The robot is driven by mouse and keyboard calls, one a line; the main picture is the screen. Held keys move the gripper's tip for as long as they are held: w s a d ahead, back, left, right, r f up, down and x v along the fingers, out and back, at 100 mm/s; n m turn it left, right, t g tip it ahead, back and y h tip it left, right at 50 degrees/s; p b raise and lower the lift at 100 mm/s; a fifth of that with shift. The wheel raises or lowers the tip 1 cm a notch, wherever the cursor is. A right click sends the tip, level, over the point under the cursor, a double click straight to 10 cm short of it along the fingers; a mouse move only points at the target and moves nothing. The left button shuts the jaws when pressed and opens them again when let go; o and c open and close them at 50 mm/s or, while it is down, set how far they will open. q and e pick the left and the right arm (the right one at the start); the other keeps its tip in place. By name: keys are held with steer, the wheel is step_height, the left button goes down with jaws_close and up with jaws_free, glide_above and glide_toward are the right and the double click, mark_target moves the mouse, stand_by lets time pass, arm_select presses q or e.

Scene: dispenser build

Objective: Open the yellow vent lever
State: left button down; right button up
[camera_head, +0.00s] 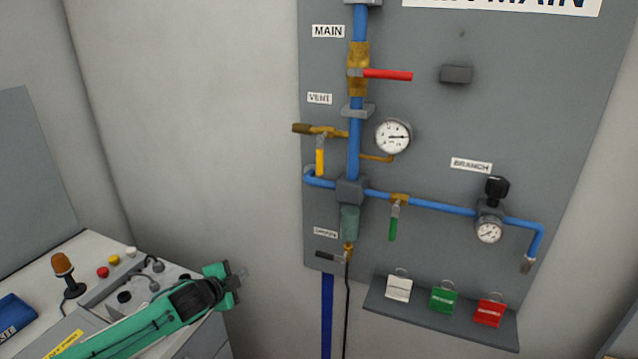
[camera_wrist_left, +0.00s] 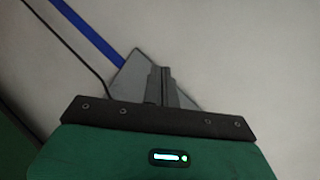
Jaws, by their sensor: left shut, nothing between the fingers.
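The yellow vent lever (camera_head: 320,162) hangs straight down from the brass vent valve (camera_head: 322,131) below the VENT label, left of the blue main pipe. My left gripper (camera_head: 241,273) is in the lower left of the head view, below and left of the lever and well apart from it. The lever is not seen in the wrist view. My right gripper is not in view.
A red lever (camera_head: 388,75) sticks out right above, and a green lever (camera_head: 393,222) hangs to the right. A gauge (camera_head: 393,136) is beside the vent line. A shelf (camera_head: 440,321) holds tags. A console (camera_head: 100,245) is at left. Bare wall lies between gripper and panel.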

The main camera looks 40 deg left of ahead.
arm_select(q)
steer(key=w+d+r+m+t+h, duration=0.1)
steer(key=w+d+r+m+t, duration=0.15)
steer(key=r, duration=0.65)
steer(key=w+d+r+m+t+h, duration=0.1)
steer(key=w+d+r+m+h, duration=0.15)
steer(key=r, duration=0.65)
steer(key=m+h+p, duration=0.2)
steer(key=m+h, duration=0.3)
steer(key=m, duration=0.2)
glide_toward(318, 173)
steer(key=s+d+r, duration=0.1)
steer(key=d+r, duration=0.1)
steer(key=d, duration=0.3)
steer(key=shift+s+d+r+t, duration=0.2)
steer(key=shift+d+t, duration=0.15)
steer(key=shift+d, duration=0.05)
steer(key=shift+w+b, duration=0.15)
steer(key=shift+b, duration=0.2)
steer(key=shift+n, duration=0.3)
steer(key=shift+a+b+x, duration=0.15)
steer(key=shift+b+x, duration=0.25)
steer(key=shift+x, duration=1)
steer(key=shift+a+b+x, duration=0.15)
steer(key=shift+b+x, duration=0.2)
steer(key=shift+x, duration=1)
